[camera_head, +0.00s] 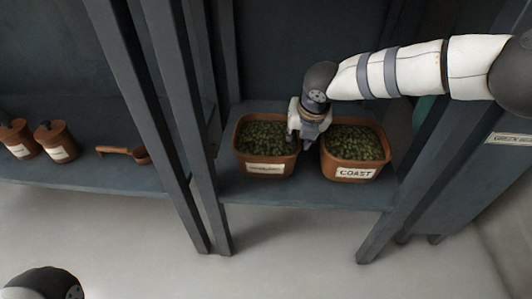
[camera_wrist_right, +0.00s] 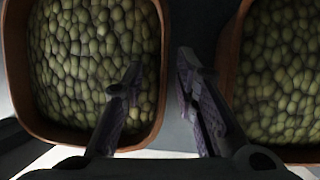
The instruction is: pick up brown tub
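Two brown tubs full of green, olive-like pieces stand side by side on the shelf in the head view. The left brown tub (camera_head: 265,169) has a label too small to read; the right brown tub (camera_head: 355,173) is labelled COAST. My right gripper (camera_head: 302,138) points down at the gap between them, by the left tub's right wall. In the right wrist view, its fingers (camera_wrist_right: 158,85) are apart with nothing held. One finger overlaps the left tub (camera_wrist_right: 148,140), the other the gap beside the right tub (camera_wrist_right: 229,60). Contact cannot be told. My left gripper is out of view.
Dark grey posts (camera_head: 192,130) stand left of the tubs, and another post (camera_head: 385,225) stands at the right. Brown lidded jars (camera_head: 55,140) and a brown scoop (camera_head: 125,152) sit on the left shelf (camera_head: 90,175). The pale floor in front is clear.

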